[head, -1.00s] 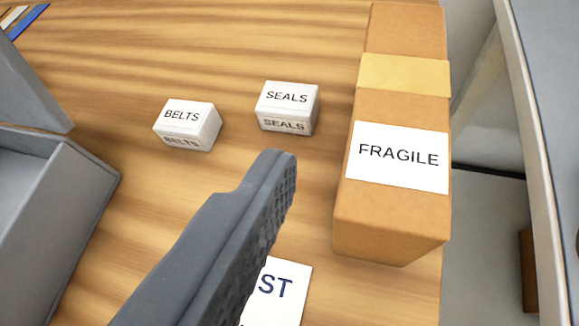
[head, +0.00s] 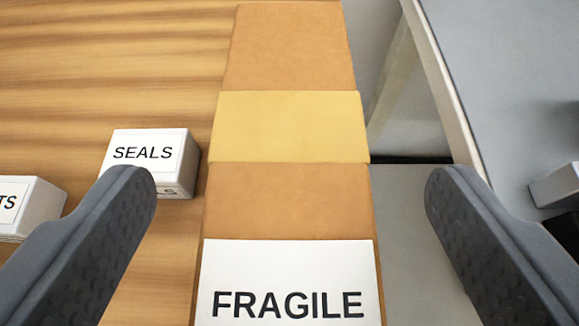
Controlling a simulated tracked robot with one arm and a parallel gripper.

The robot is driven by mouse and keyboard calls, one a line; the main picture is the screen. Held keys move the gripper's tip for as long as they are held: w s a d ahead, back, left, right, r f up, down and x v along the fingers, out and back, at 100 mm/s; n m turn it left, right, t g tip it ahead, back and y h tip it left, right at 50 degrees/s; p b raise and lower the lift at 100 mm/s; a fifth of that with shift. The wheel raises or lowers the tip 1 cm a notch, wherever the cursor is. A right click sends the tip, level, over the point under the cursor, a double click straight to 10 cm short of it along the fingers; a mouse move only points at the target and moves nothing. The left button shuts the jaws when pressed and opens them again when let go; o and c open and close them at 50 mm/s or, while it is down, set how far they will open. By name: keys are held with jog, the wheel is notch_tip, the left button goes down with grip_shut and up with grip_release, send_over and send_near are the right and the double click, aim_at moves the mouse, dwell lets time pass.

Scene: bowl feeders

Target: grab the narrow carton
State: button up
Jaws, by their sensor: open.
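The narrow carton (head: 290,195) is a long brown box with a yellow tape band and a white FRAGILE label. It lies along the right edge of the wooden table, running away from me; its near end is out of view. My gripper (head: 290,190) is open and empty. One finger shows left of the carton and the other right of it, with the carton between them in the picture. A gap shows on each side, and I see no contact. The fingers' height relative to the carton is hard to tell.
A white SEALS box (head: 150,160) stands close to the carton's left side, partly behind the left finger. A BELTS box (head: 25,208) is cut off at the left. Right of the carton is a gap, then a grey surface (head: 500,80) with a grey object.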

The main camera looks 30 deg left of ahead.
aim_at(291, 160)
jog(key=x, duration=0.1)
jog(key=b+x, duration=0.1)
jog(key=x, duration=0.1)
jog(key=shift+w+f, duration=0.1)
jog(key=shift+f, duration=0.35)
jog(key=shift+w+a, duration=0.15)
jog(key=shift+w, duration=0.05)
jog(key=c, duration=1.8)
jog(key=shift+r, duration=0.15)
